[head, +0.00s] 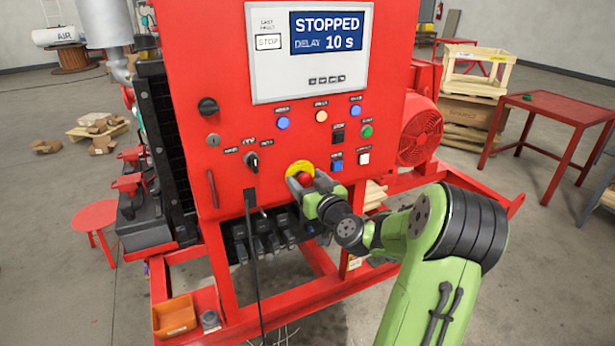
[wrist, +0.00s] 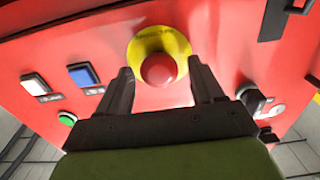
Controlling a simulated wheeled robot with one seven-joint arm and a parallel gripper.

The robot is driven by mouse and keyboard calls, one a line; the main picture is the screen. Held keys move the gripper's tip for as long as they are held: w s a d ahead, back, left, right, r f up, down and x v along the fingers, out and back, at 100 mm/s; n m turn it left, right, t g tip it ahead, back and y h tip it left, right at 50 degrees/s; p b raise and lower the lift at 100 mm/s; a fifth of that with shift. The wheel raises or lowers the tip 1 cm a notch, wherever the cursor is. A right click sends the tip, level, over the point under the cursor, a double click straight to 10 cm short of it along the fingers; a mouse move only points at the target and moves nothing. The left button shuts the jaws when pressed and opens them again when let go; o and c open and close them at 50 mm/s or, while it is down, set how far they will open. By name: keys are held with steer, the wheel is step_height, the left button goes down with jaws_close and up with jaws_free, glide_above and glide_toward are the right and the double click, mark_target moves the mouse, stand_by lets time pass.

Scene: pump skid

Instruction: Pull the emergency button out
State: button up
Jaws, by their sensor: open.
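The emergency button is a red mushroom head on a yellow round plate, on the front of the red control panel. In the head view the button (head: 304,178) shows just beyond my gripper (head: 309,184), which partly covers it. In the wrist view the button (wrist: 158,70) is between and slightly beyond the fingertips of my gripper (wrist: 160,80). The two dark fingers are apart, one on each side of the red head, with a visible gap on both sides. The gripper is open and holds nothing. Whether the fingertips reach past the head's rim is hard to tell.
The red panel (head: 225,90) carries a screen (head: 327,35) reading STOPPED, DELAY 10 s. A black selector switch (head: 252,160) is left of the button; a blue square button (head: 337,165) and a white one (head: 363,158) are to its right. A black cable (head: 250,230) hangs below.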

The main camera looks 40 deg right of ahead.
jaws_close()
steer(key=shift+s+f+b, duration=0.2)
steer(key=shift+s+b, duration=0.05)
steer(key=shift+b, duration=0.55)
steer(key=shift+s+a+b, duration=0.1)
steer(key=shift+s+b, duration=0.15)
steer(key=shift+b, duration=0.15)
steer(key=shift+s+a+r, duration=0.1)
steer(key=shift+r, duration=0.05)
jaws_free()
steer(key=shift+s, duration=0.1)
steer(key=b+v, duration=0.4)
steer(key=v, duration=1.1)
steer(key=shift+s+a, duration=0.2)
steer(key=shift+s, duration=0.15)
